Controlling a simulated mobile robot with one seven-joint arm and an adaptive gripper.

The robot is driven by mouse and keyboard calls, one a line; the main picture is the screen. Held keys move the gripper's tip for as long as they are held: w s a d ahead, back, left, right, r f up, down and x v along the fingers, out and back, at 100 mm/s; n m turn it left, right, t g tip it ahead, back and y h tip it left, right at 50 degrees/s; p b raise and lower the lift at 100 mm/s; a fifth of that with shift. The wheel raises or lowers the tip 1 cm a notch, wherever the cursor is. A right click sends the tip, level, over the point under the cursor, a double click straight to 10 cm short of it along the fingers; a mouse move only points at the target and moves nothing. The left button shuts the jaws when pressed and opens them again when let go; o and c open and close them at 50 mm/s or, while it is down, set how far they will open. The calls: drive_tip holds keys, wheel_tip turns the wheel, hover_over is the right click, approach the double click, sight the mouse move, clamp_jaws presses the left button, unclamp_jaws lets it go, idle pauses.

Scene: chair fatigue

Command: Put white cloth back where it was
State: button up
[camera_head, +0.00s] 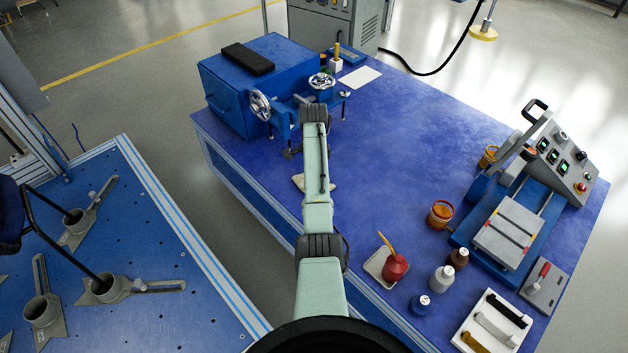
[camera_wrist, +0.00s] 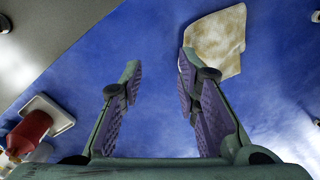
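The white cloth (camera_wrist: 222,38) looks cream with brownish stains and lies on the blue table (camera_wrist: 160,20). In the wrist view it is at upper right, beyond and beside the right fingertip, which covers a little of its left edge. In the head view only a small pale part of the cloth (camera_head: 298,182) shows beside my arm, near the table's left edge. My gripper (camera_wrist: 158,78) is open, with bare blue table between its fingers. It is empty and apart from the cloth. My arm hides the gripper in the head view.
A blue machine with handwheels (camera_head: 228,95) stands at the table's far left. A red bottle (camera_head: 394,265) on a small tray, other bottles, an orange jar (camera_head: 441,214) and a grey press (camera_head: 508,230) stand on the right. The table's middle is clear.

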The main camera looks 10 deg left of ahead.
drive_tip(key=w+f, duration=0.3)
drive_tip(key=shift+w+a+f, duration=0.1)
drive_tip(key=shift+w+a, duration=0.05)
drive_tip(key=shift+a, duration=0.15)
clamp_jaws()
drive_tip(key=shift+f, duration=1.45)
wheel_tip(320, 180, down, 4)
drive_tip(key=b, duration=0.3)
drive_tip(key=shift+b, duration=0.4)
drive_tip(key=shift+r, duration=0.1)
